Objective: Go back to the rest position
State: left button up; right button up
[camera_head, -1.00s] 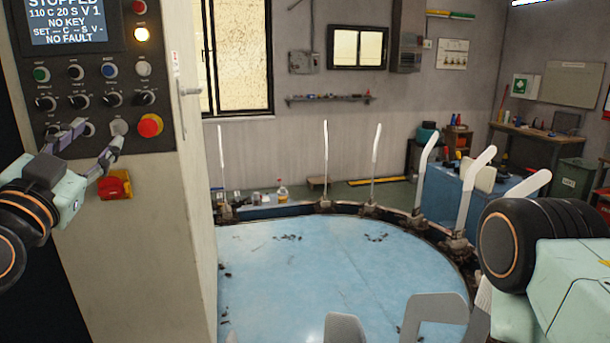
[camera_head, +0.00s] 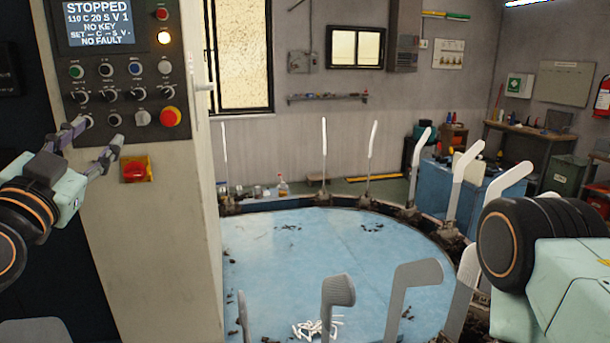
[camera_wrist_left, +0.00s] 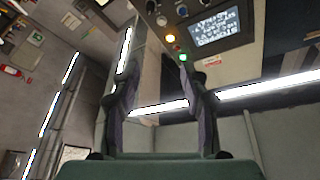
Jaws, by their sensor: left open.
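My left gripper (camera_head: 102,138) is open and empty. In the head view it overlaps the lower part of the control panel (camera_head: 150,88). Its depth from the panel is hard to tell, and one finger hides part of the lower left knobs. In the left wrist view the two fingers (camera_wrist_left: 158,66) stand apart with nothing between them, and the panel's screen (camera_wrist_left: 213,25) shows beyond. My right arm (camera_head: 545,255) comes in from the right edge; its gripper is out of view. The panel's screen (camera_head: 103,22) reads STOPPED, NO KEY and NO FAULT.
A round blue table (camera_head: 320,255) carries upright flat sock forms (camera_head: 463,170) around its rim. Small white pieces (camera_head: 318,327) lie on it near the front. A grey cabinet side (camera_head: 198,200) stands close on the left, with a red knob on a yellow box (camera_head: 136,170).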

pick_arm(q)
jog(key=s+d+f+n+g+h+b, duration=0.1)
jog(key=s+d+f+n+g+b, duration=0.2)
jog(key=f, duration=1)
jog(key=s+d+f+n+g+b, duration=0.15)
jog(key=f+g, duration=0.35)
jog(key=f, duration=0.7)
jog(key=s+d+f+n+g+h+b, duration=0.1)
jog(key=d+f+n+g+b, duration=0.2)
jog(key=f, duration=1)
jog(key=s+d+f+g+y+b, duration=0.1)
jog(key=s+f+g+b, duration=0.6)
jog(key=s+f, duration=2.2)
notch_tip(320, 180, down, 2)
jog(key=m+g, duration=0.1)
jog(key=g, duration=0.2)
jog(key=shift+f+g+y, duration=0.25)
jog(key=shift+g+y, duration=0.05)
pick_arm(e)
notch_tip(320, 180, down, 15)
jog(key=shift+s, duration=0.3)
